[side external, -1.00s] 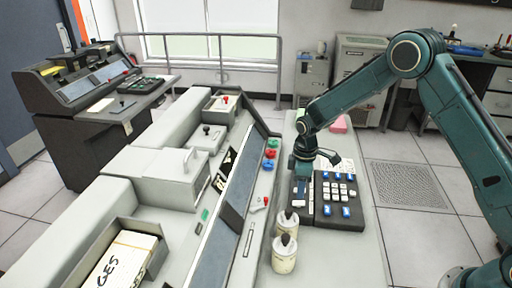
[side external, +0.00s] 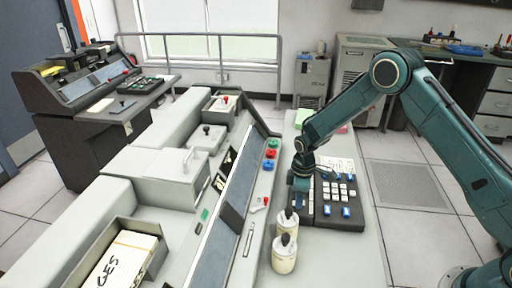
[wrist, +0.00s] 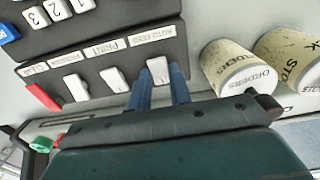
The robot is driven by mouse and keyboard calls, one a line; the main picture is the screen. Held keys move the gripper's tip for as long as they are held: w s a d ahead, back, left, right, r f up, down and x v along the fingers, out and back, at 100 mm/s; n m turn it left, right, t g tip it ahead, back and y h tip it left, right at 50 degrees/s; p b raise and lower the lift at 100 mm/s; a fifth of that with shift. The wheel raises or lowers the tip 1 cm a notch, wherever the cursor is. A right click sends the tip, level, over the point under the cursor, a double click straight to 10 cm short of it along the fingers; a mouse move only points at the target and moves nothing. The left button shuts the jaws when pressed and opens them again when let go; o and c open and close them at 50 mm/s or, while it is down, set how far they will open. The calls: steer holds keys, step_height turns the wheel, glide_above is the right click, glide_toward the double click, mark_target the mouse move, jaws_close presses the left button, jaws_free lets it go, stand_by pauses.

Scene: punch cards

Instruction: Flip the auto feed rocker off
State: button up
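The auto feed rocker (wrist: 158,69) is a white switch on a dark keypad panel (wrist: 93,61), at the right end of a row under the label "AUTO FEED". My gripper (wrist: 162,80) has two blue fingers parted at this rocker, with its white face showing between the tips. I cannot tell whether they touch it. The print rocker (wrist: 114,80) and another white rocker (wrist: 76,87) sit to its left, with a red switch (wrist: 43,97) at the far left. In the side view my gripper (side external: 301,206) is low over the panel's left strip and hides the rocker.
Two labelled cylindrical containers (side external: 287,222) (side external: 285,254) stand just in front of the panel; in the wrist view they are close to the right of my fingers. A long grey machine (side external: 165,178) runs along the left. The counter (side external: 345,260) is bare at the front right.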

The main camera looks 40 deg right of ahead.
jaws_close()
steer(key=shift+s+d+t+y, duration=0.2)
steer(key=shift+t+y, duration=0.2)
steer(key=shift+s+d+f+t+y, duration=0.1)
steer(key=shift+s+d+t+y, duration=0.05)
steer(key=shift+t+y, duration=0.55)
steer(key=shift+s+d+f+t+y, duration=0.1)
steer(key=shift+s+d+t+y, duration=0.05)
steer(key=shift+t+y, duration=0.55)
